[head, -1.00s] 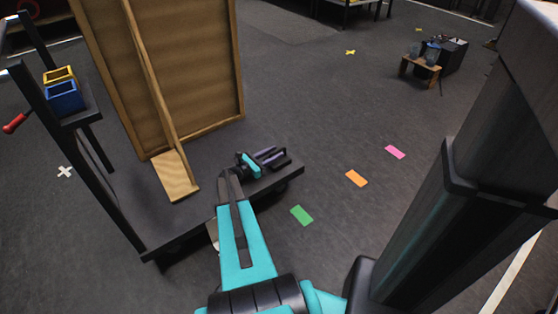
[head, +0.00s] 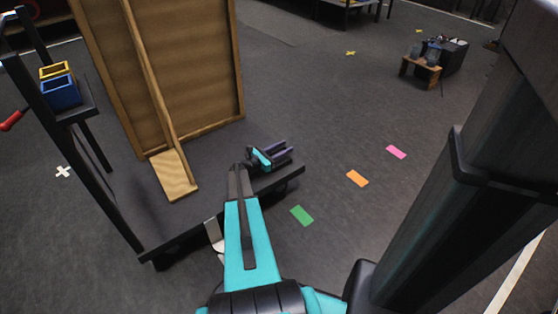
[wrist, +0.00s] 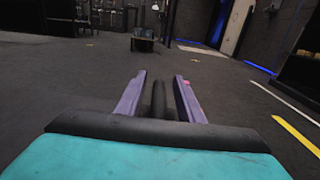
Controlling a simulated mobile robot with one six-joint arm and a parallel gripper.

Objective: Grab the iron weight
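I cannot make out an iron weight for sure in either view. My gripper (head: 288,149) is over the right end of the dark cart platform in the head view, with its purple fingers apart. In the wrist view my gripper (wrist: 158,82) points across open floor, and its two purple fingers stand apart. A dark upright shape (wrist: 158,100) shows between them; I cannot tell whether it is part of the gripper. A small wooden stand (head: 420,71) with greyish, see-through-looking items stands far off at the upper right.
The cart platform (head: 205,192) carries a tall wooden panel (head: 190,75). Blue (head: 60,93) and yellow (head: 57,70) bins sit on its left frame. A black box (head: 453,56) stands beside the stand. Green (head: 302,216), orange (head: 357,178) and pink (head: 396,152) floor patches lie on clear floor.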

